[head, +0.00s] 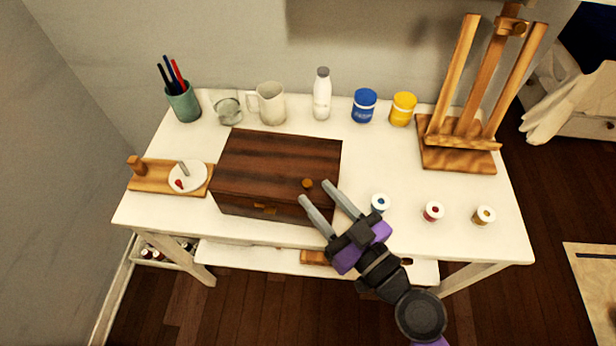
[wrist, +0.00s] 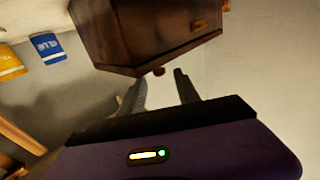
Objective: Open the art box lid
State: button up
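The art box (head: 262,172) is a dark brown wooden case on the white desk, and its lid looks closed. My gripper (head: 315,191) is open at the right front corner.
An easel (head: 457,150) stands at the right back. Cups, a bottle (head: 321,95) and paint pots (head: 364,106) line the back. A wooden board (head: 150,180) with a dish lies left.

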aim_at(310, 187)
jog(key=p+x, duration=0.1)
jog(key=x, duration=0.3)
jog(key=shift+w+a, duration=0.25)
jog(key=shift+w, duration=0.05)
grip_shut()
dwell(1.2)
